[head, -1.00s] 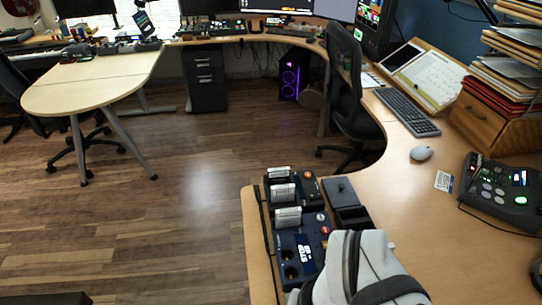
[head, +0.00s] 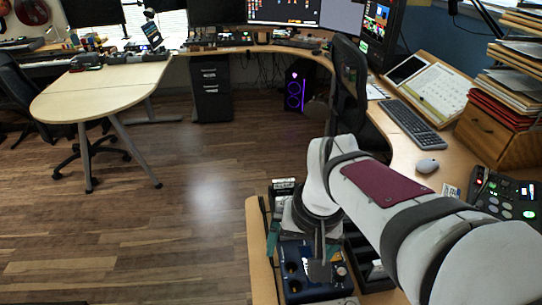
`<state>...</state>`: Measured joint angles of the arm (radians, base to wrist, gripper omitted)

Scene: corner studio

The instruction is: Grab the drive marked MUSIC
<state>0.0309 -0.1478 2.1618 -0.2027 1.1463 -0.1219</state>
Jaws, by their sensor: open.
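My gripper (head: 320,266) points down over the dark blue dock (head: 295,284) near the desk's left edge. It is open, with its fingers low over the dock; the gap between them is not clear from this angle. A drive with a pale label (head: 284,184) shows at the back of the row of docks, just behind my wrist. My wrist and gripper hide most of the row, including any other drives there. The label print is too small to read, so I cannot tell which drive is marked MUSIC.
A dark tray (head: 358,248) is partly under my arm. A mouse (head: 427,165), a keyboard (head: 411,125) and a control box with lit buttons (head: 504,195) lie to the right. A wooden box (head: 492,130) bears stacked folders. Open floor lies left of the desk.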

